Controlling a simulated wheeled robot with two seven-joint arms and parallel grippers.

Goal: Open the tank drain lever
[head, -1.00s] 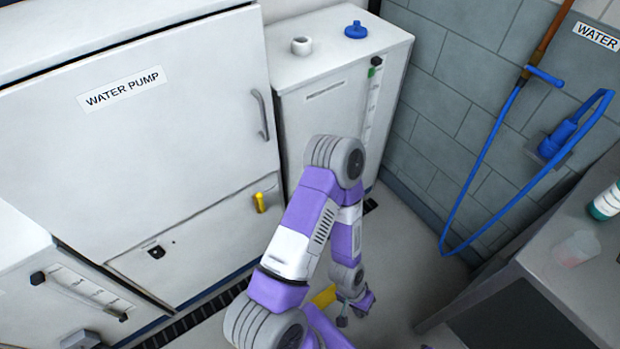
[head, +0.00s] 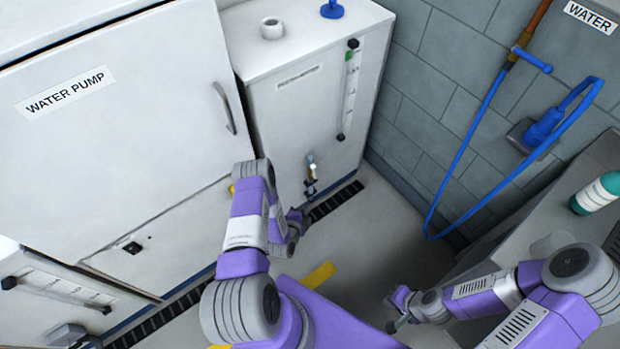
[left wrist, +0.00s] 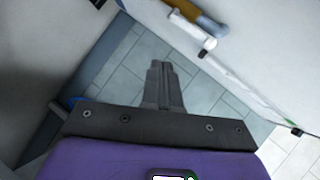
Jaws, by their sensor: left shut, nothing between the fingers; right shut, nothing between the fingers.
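The white tank (head: 290,115) stands right of the pump cabinet. My right gripper (head: 392,326) is shut and empty over the floor at lower right.
A floor grate (head: 335,200) runs below the tank. A blue hose (head: 470,150) hangs on the right wall. A counter (head: 570,215) with a bottle stands at right.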

